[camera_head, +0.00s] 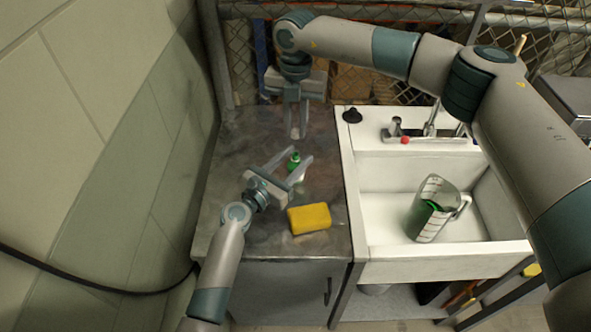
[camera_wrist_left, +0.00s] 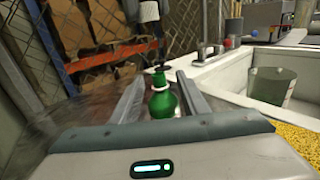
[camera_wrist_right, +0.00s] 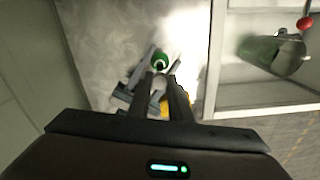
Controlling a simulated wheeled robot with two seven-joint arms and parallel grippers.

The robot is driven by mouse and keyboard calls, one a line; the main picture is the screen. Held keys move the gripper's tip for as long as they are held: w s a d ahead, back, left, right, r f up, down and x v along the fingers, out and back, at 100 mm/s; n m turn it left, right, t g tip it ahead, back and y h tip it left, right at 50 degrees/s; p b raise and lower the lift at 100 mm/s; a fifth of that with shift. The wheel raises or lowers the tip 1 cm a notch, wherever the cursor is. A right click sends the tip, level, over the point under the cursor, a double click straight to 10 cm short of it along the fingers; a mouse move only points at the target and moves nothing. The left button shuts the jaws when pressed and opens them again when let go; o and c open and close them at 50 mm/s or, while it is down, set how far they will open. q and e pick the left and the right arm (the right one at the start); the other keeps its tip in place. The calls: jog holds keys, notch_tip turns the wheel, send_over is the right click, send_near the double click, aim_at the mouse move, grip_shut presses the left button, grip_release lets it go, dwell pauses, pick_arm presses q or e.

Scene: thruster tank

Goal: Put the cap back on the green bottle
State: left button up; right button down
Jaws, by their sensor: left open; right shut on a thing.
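The green bottle (camera_head: 294,162) stands upright on the dark worktop (camera_head: 236,150); it also shows in the left wrist view (camera_wrist_left: 162,100) and the right wrist view (camera_wrist_right: 161,61). My left gripper (camera_head: 298,158) is open, with one finger on each side of the bottle. My right gripper (camera_head: 298,136) points down above and a little behind the bottle in the head view. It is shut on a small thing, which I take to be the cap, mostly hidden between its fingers. In the left wrist view the right gripper (camera_wrist_left: 149,25) hangs over the bottle, apart from its neck.
A yellow sponge (camera_head: 309,218) lies at the worktop's front right. A white sink (camera_head: 460,265) to the right holds a measuring jug (camera_head: 432,212) with green content. A small black object (camera_head: 352,115) sits on the sink's back left corner. A chain-link fence stands behind.

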pick_arm(q)
jog(key=shift+x, duration=1.95)
grip_shut()
jog(key=shift+s, duration=0.15)
jog(key=shift+f, duration=0.15)
